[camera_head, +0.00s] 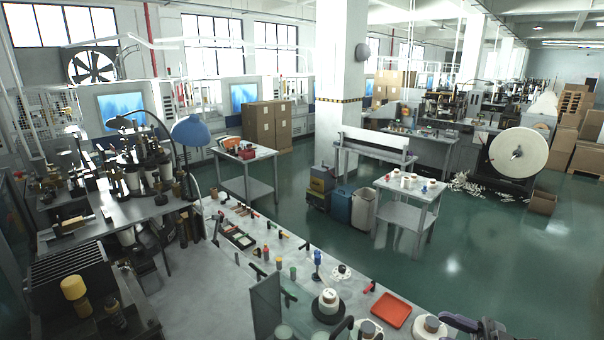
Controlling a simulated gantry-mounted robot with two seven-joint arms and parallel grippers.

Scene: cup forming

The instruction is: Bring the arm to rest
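A dark, purplish-grey jointed part (468,324) comes in at the bottom right edge and looks like part of my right arm or gripper. It is cut off by the frame, and its fingertips cannot be made out. My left gripper is not in view.
The long grey bench (345,290) carries a red tray (391,309), a white spool (328,302), a blue-topped tool (317,262) and several small coloured handles. A machine with a yellow knob (74,288) stands at left. Green floor (470,255) is open at right.

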